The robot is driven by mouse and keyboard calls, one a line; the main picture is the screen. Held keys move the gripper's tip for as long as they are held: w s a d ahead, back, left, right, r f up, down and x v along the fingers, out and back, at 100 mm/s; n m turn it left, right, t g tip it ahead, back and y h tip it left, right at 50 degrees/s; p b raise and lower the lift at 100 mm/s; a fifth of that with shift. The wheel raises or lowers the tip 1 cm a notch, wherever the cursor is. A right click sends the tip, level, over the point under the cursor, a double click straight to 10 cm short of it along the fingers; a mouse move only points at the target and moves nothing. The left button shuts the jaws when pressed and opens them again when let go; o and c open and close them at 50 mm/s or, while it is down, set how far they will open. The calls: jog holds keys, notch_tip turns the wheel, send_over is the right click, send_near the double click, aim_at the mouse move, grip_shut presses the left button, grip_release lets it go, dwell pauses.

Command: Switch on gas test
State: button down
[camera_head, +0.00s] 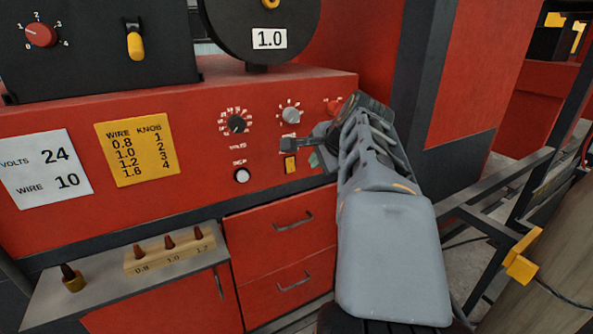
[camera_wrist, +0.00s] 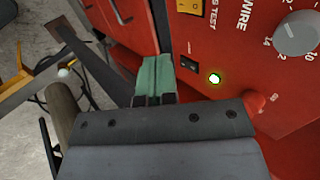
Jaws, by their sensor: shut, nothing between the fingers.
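The gas test switch has an orange plate (camera_head: 290,165) on the front of the red machine, below a grey knob. In the wrist view its orange plate (camera_wrist: 190,6) is cut by the top edge, beside lettering that reads "S TEST". I cannot tell its position. My gripper (camera_wrist: 155,65) has green fingertips, shut together and empty. In the head view my gripper (camera_head: 314,159) is just right of the orange plate, close to the panel. I cannot tell whether it touches the panel. The arm hides part of the panel there.
A grey wire knob (camera_wrist: 297,35), a black rocker switch (camera_wrist: 188,63), a lit lamp (camera_wrist: 213,78) and a red knob (camera_wrist: 255,103) are near my gripper. A black knob (camera_head: 237,124) and white button (camera_head: 242,176) are further left. A shelf (camera_head: 100,280) juts out below.

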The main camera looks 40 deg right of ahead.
aim_at(291, 165)
jog(key=shift+w+r+p+x, duration=0.3)
jog(key=shift+p+x, duration=0.25)
jog(key=shift+x, duration=1.65)
jog(key=shift+w+r+p+x, duration=0.3)
jog(key=shift+p+x, duration=0.2)
jog(key=shift+x, duration=1.65)
jog(key=shift+w+r+p+x, duration=0.3)
jog(key=shift+p+x, duration=0.25)
jog(key=shift+x, duration=1.65)
jog(key=shift+d+f, duration=0.1)
